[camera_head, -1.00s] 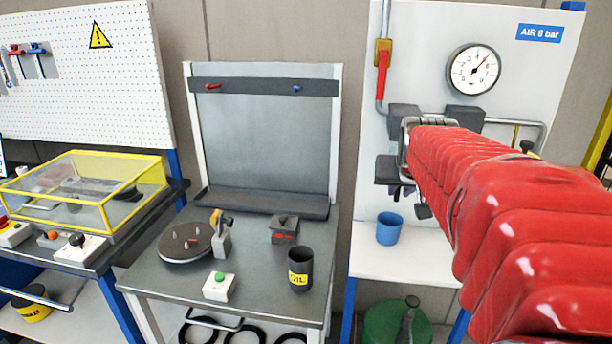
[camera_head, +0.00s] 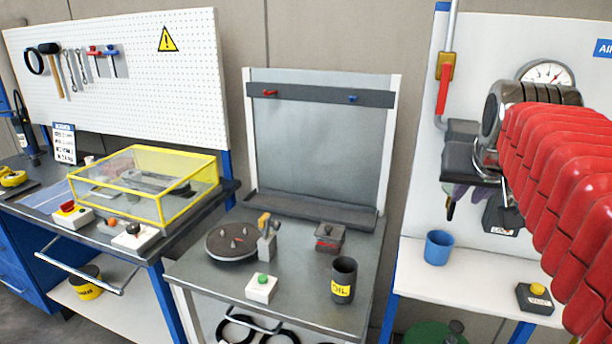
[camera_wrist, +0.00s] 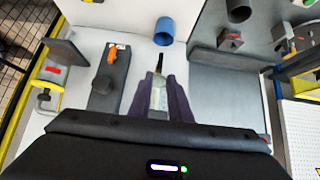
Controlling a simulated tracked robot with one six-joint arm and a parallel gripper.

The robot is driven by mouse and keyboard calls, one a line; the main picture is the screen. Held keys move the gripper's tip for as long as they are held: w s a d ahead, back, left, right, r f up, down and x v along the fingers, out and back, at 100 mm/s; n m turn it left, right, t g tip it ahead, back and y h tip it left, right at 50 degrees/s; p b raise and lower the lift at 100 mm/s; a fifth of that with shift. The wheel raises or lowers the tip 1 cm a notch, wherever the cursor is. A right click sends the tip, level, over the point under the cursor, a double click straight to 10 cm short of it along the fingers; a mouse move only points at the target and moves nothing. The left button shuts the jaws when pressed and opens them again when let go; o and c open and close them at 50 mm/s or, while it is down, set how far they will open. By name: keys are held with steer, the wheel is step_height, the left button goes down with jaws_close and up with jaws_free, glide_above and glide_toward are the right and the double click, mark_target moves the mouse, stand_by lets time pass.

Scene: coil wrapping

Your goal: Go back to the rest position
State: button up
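My gripper (camera_wrist: 159,92) hangs in front of the right-hand panel at the end of my red-sleeved arm. It also shows in the head view (camera_head: 452,200), small and partly hidden by its own dark body. In the wrist view its two purple fingers stand a narrow gap apart. A slim pale thing with a dark tip (camera_wrist: 159,61) shows between and beyond them. I cannot tell if it is gripped or lies behind. A blue cup (camera_head: 438,247) stands on the white shelf below the gripper, and it shows beyond the fingers in the wrist view (camera_wrist: 165,31).
The middle bench (camera_head: 215,284) holds a round pegged plate (camera_head: 233,243), a green-button box (camera_head: 261,288) and a dark oil cup (camera_head: 343,281). A yellow-framed clear cover (camera_head: 187,209) is at left. The panel's gauge (camera_head: 545,73) is close behind my arm.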

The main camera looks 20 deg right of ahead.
steer(key=s+a+f+n+g+y, duration=0.1)
steer(key=s+a+f+n+y, duration=0.1)
steer(key=a+f, duration=0.8)
steer(key=s+a+f+n+y, duration=0.3)
steer(key=s+a+f, duration=0.3)
steer(key=a, duration=0.9)
step_height(320, 180, down, 4)
steer(key=shift+s+a+r+n+g, duration=0.1)
steer(key=shift+s+a+n+g, duration=0.25)
steer(key=shift+n, duration=0.55)
